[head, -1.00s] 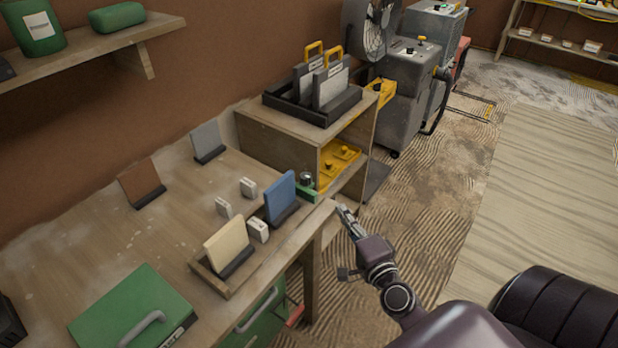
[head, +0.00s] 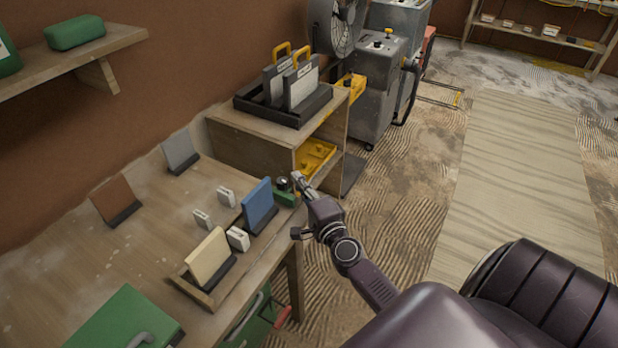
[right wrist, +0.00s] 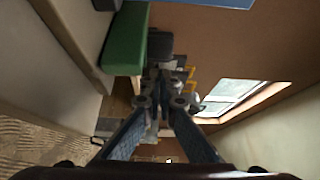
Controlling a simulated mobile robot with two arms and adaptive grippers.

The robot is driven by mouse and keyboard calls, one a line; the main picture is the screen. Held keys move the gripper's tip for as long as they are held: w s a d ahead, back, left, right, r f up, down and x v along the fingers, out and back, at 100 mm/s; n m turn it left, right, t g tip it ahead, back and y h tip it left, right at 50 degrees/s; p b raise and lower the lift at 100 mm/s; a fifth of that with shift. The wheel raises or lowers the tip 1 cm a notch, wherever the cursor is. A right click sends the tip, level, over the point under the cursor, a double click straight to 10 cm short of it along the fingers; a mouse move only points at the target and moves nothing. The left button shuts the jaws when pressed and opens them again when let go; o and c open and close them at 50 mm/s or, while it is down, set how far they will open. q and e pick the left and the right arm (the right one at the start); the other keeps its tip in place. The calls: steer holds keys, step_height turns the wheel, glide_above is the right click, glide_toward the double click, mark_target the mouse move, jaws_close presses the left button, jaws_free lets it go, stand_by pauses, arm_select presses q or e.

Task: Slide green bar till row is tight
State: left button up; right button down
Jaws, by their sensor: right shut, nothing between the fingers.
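The green bar (head: 285,199), with a dark round knob, sits at the far right end of a shallow wooden tray (head: 196,292) on the bench. The row in the tray has a cream panel (head: 208,258), a white block (head: 238,239) and a blue panel (head: 258,203), with gaps showing. My right gripper (head: 298,180) is shut and empty, just beyond the bar's right end; I cannot tell whether it touches. In the right wrist view the bar (right wrist: 125,38) is up and left of the shut fingers (right wrist: 165,88). My left gripper is out of view.
Two small white blocks (head: 202,219), a brown panel (head: 117,200) and a grey panel (head: 180,151) stand on the bench behind the tray. A green case (head: 125,325) lies in front. A wooden shelf unit (head: 250,143) stands just beyond the tray's end.

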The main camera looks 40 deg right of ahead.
mark_target(284, 187)
steer(key=shift+s+a+r, duration=0.15)
steer(key=shift+a, duration=0.55)
steer(key=a, duration=0.1)
steer(key=s+a, duration=0.1)
steer(key=a, duration=0.1)
steer(key=shift+s+a+p, duration=0.25)
steer(key=shift+a+p, duration=0.1)
steer(key=shift+p, duration=0.05)
steer(key=shift+w+d, duration=0.1)
